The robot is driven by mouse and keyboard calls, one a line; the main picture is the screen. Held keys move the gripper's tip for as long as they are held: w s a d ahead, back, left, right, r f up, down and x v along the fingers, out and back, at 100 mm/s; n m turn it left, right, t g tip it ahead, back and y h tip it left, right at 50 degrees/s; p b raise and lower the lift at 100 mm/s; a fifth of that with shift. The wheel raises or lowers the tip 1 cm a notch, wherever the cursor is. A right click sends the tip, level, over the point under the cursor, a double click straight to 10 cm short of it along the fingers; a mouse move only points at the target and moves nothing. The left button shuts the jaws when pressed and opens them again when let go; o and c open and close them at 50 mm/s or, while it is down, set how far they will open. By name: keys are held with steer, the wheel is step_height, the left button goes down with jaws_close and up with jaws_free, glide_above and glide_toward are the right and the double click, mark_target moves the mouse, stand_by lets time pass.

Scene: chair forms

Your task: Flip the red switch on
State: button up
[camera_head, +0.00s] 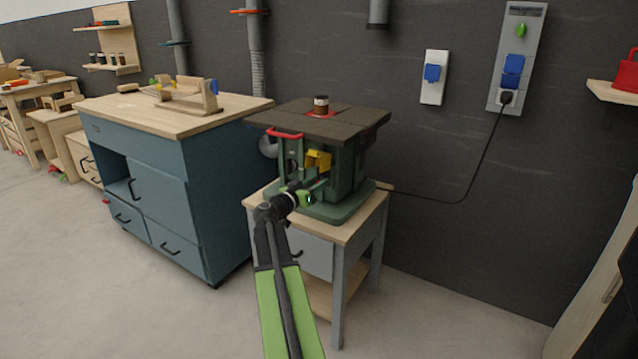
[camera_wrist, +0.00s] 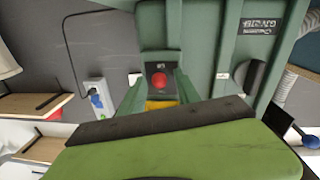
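The red switch is a round red button (camera_wrist: 159,80) on a dark plate on the green machine body, near the middle of the wrist view. I cannot make it out in the head view. The green machine (camera_head: 345,180) with a dark flat top stands on a small wooden-topped stand. My gripper (camera_head: 303,198) is at the machine's front, low on its left side. In the wrist view a wide green and black part of my gripper (camera_wrist: 165,120) fills the bottom, below the button, with a visible gap between them. Whether the jaws are open does not show.
A yellow part (camera_head: 318,160) and a red bar (camera_head: 285,134) are on the machine. A black knob (camera_wrist: 254,78) is beside the button. The stand (camera_head: 382,196) is under the machine, with a blue workbench (camera_head: 165,180) to its left. A cable (camera_head: 470,180) runs to a wall socket.

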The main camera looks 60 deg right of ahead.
steer(key=shift+d, duration=0.15)
jaws_close()
